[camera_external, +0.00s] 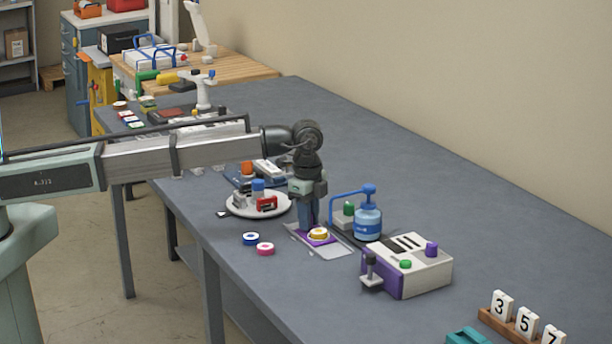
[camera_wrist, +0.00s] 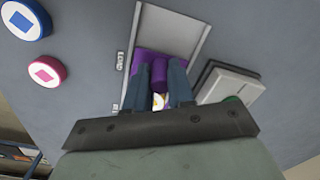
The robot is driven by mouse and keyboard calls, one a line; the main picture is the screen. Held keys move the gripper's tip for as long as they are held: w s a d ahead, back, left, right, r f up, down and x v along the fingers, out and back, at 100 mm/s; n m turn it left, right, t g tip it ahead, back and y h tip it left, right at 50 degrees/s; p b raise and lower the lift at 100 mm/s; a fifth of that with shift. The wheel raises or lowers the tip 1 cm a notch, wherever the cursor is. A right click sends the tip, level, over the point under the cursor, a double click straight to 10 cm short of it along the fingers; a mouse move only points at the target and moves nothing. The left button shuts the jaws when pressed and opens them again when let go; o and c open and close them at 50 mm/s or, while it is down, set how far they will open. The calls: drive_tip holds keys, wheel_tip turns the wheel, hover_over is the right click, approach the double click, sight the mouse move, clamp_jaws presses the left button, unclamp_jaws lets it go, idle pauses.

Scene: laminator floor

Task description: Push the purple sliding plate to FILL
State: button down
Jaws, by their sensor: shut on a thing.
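The purple sliding plate (camera_external: 311,241) sits in a pale flat track (camera_external: 330,249) on the grey bench, with a yellow round piece (camera_external: 318,233) on it. In the wrist view the purple plate (camera_wrist: 146,58) has a purple upright grip (camera_wrist: 159,75) between my fingertips. My gripper (camera_external: 309,224) points down over the plate, and in the wrist view my gripper (camera_wrist: 160,70) is shut on that grip. The track (camera_wrist: 178,22) runs on empty past the plate toward the top of the wrist view. Small labels (camera_wrist: 120,61) stand along its left side, too small to read surely. My fingers partly hide the yellow piece.
A blue pump bottle (camera_external: 368,223) stands right of the track, and a white-and-purple box (camera_external: 412,268) is nearer right. Blue (camera_external: 251,239) and pink (camera_external: 265,249) discs lie left. A loaded round plate (camera_external: 240,211) is behind them.

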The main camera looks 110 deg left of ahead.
drive_tip(key=shift+w+d, duration=0.35)
drive_tip(key=shift+w, duration=0.05)
drive_tip(key=c, duration=1.2)
unclamp_jaws()
drive_tip(key=shift+c, duration=0.2)
drive_tip(key=shift+r, duration=0.15)
wheel_tip(320, 180, up, 14)
drive_tip(key=shift+d+f, duration=0.2)
drive_tip(key=shift+d, duration=0.05)
drive_tip(key=shift+o, duration=0.2)
drive_tip(key=shift+s, duration=0.1)
